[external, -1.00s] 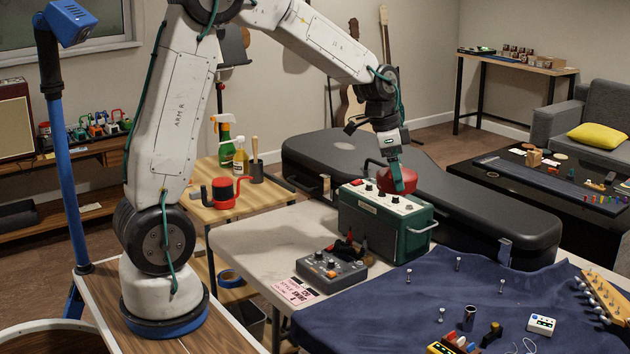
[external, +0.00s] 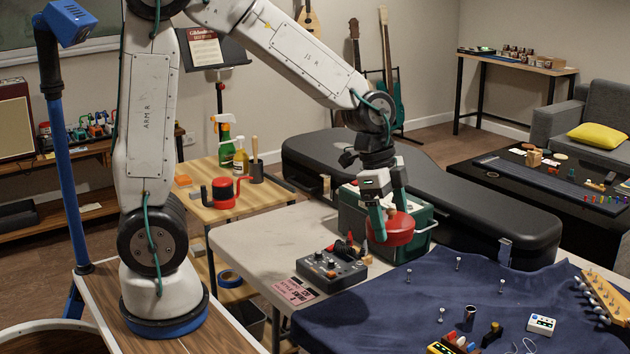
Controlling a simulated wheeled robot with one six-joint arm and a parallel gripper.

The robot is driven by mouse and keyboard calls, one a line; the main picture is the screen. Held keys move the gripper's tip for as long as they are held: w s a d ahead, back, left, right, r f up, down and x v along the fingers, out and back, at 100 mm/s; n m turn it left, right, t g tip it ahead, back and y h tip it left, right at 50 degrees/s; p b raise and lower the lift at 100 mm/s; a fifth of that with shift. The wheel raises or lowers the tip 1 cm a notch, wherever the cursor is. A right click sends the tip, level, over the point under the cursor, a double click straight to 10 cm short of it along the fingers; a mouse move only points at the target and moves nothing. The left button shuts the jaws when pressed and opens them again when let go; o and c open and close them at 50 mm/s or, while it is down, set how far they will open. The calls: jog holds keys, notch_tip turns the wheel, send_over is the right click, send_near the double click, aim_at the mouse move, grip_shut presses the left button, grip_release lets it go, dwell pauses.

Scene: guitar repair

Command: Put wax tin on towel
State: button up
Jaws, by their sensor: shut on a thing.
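The wax tin looks to be the round red tin (external: 400,233) in the external view. My gripper (external: 390,222) is shut on it, with the teal fingers at its sides. It hangs tilted in the air in front of the green amplifier. A dark navy cloth (external: 430,290), which looks like the towel, lies rumpled over the right part of the table. The tin is above and behind the cloth's far left edge, apart from it. The tin's far side is hidden.
The green amplifier (external: 355,215) stands behind the tin, and a grey pedal box (external: 333,268) lies left of the cloth.

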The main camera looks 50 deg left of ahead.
notch_tip(320, 180, down, 22)
jog(key=shift+w+r, duration=0.1)
dwell(0.6)
jog(key=shift+f, duration=0.2)
jog(key=o, duration=1.1)
jog(key=shift+r, duration=0.1)
